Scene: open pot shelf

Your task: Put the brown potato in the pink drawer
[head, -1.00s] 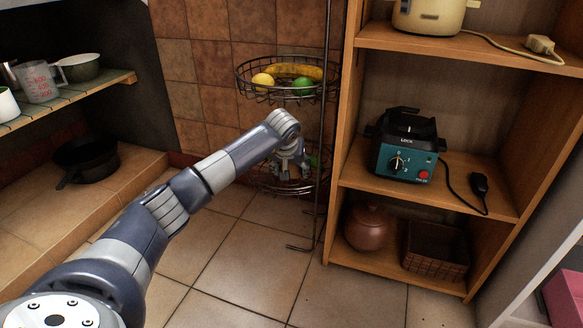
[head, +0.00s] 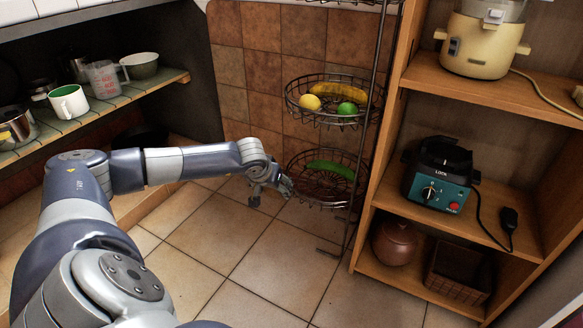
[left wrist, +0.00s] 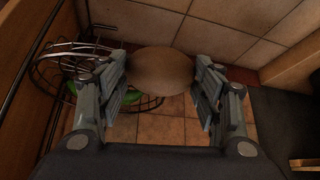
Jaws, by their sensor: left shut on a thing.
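My left gripper (head: 270,190) is just to the left of the lower basket of the wire stand. In the left wrist view, the gripper (left wrist: 160,84) is shut on the brown potato (left wrist: 160,70), with one finger on each side of it. In the head view the potato cannot be made out clearly at the gripper. The pink drawer is not seen in the current views. My right gripper is not in view.
The lower wire basket (head: 300,168) holds a green cucumber-like vegetable (head: 331,169). The upper basket (head: 292,103) holds a banana, a lemon and a green fruit. A wooden shelf (head: 470,205) stands right. Floor tiles (head: 230,235) are clear.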

